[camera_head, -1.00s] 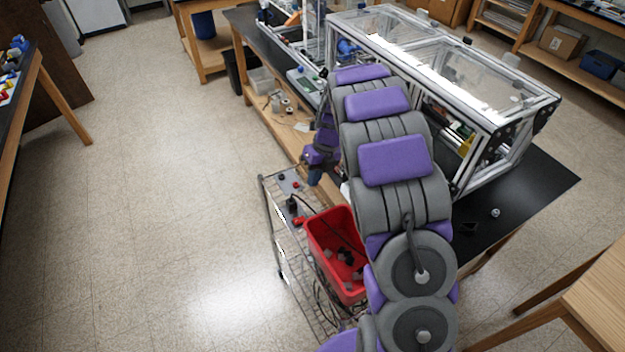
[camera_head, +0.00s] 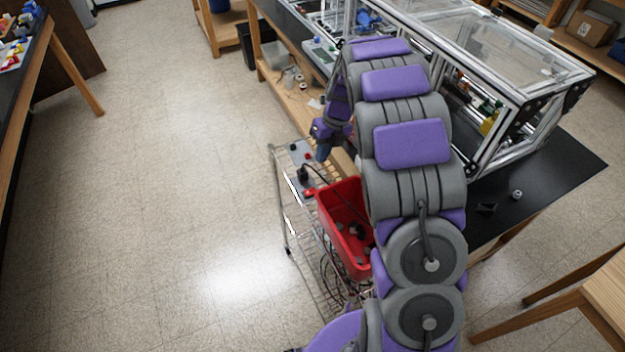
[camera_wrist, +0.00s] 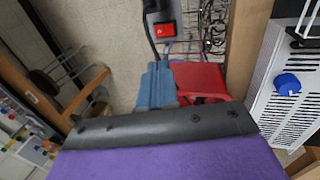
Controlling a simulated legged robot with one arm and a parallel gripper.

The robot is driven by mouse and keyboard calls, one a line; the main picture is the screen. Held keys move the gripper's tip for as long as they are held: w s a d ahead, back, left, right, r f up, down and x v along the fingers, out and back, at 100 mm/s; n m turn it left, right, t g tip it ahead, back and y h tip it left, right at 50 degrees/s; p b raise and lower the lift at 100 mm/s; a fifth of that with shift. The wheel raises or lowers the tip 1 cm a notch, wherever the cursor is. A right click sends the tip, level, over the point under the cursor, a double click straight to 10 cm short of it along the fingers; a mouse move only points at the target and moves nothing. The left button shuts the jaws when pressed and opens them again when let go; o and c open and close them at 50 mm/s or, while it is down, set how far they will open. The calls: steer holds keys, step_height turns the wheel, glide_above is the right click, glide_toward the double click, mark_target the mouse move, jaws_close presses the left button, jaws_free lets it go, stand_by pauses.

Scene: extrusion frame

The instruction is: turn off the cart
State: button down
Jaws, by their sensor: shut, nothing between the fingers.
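The wire cart (camera_head: 290,205) stands beside the black-topped bench. On its top lies a grey power strip (camera_head: 303,180) with a black plug and a red switch (camera_head: 309,192). In the wrist view the red switch (camera_wrist: 165,30) shows just beyond my fingertips, beside a black cord. My gripper (camera_head: 322,154) is over the far part of the cart, pointing down. In the wrist view its blue fingers (camera_wrist: 157,70) are together and empty. Whether the fingertips touch anything cannot be told.
A red bin (camera_head: 345,225) sits on the cart near the switch, with cables below it. The bench (camera_head: 545,185) carries a framed clear enclosure (camera_head: 490,70) to the right. The floor (camera_head: 180,190) left of the cart is clear.

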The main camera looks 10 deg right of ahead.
mark_target(307, 193)
steer(key=b+x, duration=0.3)
steer(key=x, duration=1.1)
